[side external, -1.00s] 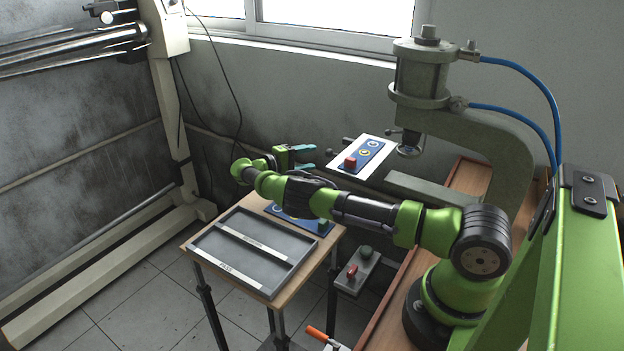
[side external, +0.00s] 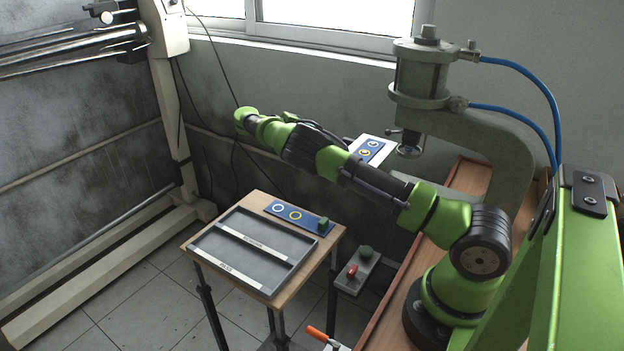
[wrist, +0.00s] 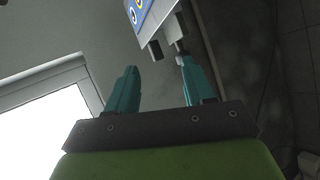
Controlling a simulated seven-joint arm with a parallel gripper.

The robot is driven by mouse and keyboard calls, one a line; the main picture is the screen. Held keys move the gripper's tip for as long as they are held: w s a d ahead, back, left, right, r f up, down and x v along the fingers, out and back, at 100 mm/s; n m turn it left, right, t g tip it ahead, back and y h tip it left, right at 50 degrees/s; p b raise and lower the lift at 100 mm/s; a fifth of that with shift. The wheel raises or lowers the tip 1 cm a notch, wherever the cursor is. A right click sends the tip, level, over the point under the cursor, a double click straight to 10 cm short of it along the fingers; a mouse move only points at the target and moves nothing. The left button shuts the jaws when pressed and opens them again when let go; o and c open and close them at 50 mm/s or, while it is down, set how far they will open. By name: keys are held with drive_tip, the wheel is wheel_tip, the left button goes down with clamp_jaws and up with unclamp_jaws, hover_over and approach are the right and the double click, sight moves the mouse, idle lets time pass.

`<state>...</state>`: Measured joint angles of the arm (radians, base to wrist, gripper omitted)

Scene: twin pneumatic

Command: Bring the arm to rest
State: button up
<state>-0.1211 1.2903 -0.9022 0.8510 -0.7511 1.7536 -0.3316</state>
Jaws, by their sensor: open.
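My gripper (wrist: 160,85) shows in the wrist view with two teal fingers apart and nothing between them. In the side view my green and black arm is raised and stretches left above the small wooden table. My gripper's fingers are hidden there behind the arm's end. The wrist view faces the wall and the bright window, tilted.
The wooden table (side external: 258,197) holds a grey two-slot tray (side external: 290,283) and a blue panel (side external: 296,215) with a green block. A white-edged blue panel (side external: 371,148) is near the press (side external: 423,75). A button box (side external: 357,270) stands beside the table. Air around my gripper looks clear.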

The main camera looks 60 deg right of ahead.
drive_tip(key=s+a+r+t+y, duration=0.4)
drive_tip(key=s+a+r+y, duration=0.15)
drive_tip(key=a, duration=0.25)
drive_tip(key=s+a+r+t+y, duration=0.5)
drive_tip(key=s+a+r, duration=0.15)
drive_tip(key=a, duration=0.25)
drive_tip(key=s+a+r+n+t+y, duration=0.1)
drive_tip(key=s+a+t, duration=0.3)
drive_tip(key=s+a, duration=0.8)
drive_tip(key=shift+s+a+r+n+t+y, duration=0.3)
drive_tip(key=shift+s+a+r+n+y, duration=0.1)
drive_tip(key=shift+a+r+y, duration=0.35)
drive_tip(key=shift+o, duration=0.5)
drive_tip(key=shift+a+r, duration=0.1)
